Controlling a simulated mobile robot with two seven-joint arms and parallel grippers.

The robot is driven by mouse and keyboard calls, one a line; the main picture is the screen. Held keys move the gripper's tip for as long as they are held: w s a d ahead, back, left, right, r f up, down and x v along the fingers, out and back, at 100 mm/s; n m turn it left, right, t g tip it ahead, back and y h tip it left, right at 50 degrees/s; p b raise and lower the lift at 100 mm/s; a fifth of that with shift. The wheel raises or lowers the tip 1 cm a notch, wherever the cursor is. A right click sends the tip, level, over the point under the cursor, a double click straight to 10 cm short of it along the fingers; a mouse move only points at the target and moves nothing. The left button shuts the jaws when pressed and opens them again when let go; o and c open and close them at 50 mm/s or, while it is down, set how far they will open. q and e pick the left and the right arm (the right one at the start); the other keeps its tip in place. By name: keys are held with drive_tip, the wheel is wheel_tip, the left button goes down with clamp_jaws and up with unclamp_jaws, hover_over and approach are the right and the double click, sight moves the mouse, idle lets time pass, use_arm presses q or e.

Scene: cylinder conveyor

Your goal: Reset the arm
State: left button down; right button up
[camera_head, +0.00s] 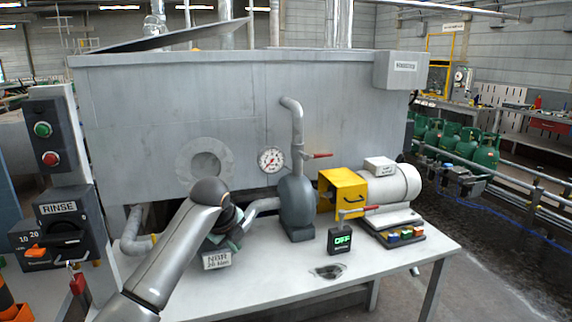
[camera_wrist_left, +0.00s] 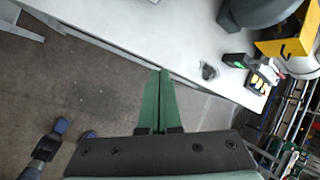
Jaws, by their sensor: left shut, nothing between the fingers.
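My left arm (camera_head: 175,258) comes in from the lower left in the head view. Its elbow-like dark joint (camera_head: 210,192) stands in front of the grey tank, and the arm hides part of the table. In the left wrist view my left gripper (camera_wrist_left: 160,73) shows two green fingers pressed together, with nothing between them. The fingertips overlap the table's front edge in that view, with floor beside them. I cannot clearly make out the fingers in the head view. My right gripper is in neither view.
The white table (camera_head: 290,295) carries a blue-grey pump (camera_head: 297,208), a yellow guard (camera_head: 343,192), a motor (camera_head: 393,184) and an OFF display (camera_head: 340,241). A gauge (camera_head: 271,160) and the large tank (camera_head: 180,110) stand behind. A RINSE control box (camera_head: 62,228) is at left.

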use_arm(q)
drive_tip(key=s+f+n+t+h, duration=0.1)
drive_tip(key=s+f+n, duration=0.5)
drive_tip(key=f, duration=0.7)
drive_tip(key=s+f+n+h, duration=0.1)
drive_tip(key=s+f+n, duration=0.5)
drive_tip(key=f, duration=0.7)
drive_tip(key=s+a+f+n, duration=0.1)
drive_tip(key=s+n, duration=0.3)
drive_tip(key=s, duration=0.5)
drive_tip(key=s+a+f+n+t, duration=0.1)
drive_tip(key=s+a+f+n, duration=0.1)
drive_tip(key=s, duration=0.7)
drive_tip(key=s+a+f+n+t, duration=0.1)
drive_tip(key=s+a+f+n, duration=0.1)
drive_tip(key=s+n, duration=0.3)
drive_tip(key=s+f, duration=0.1)
drive_tip(key=s, duration=0.3)
drive_tip(key=shift+n+p, duration=0.35)
drive_tip(key=shift+n, duration=0.05)
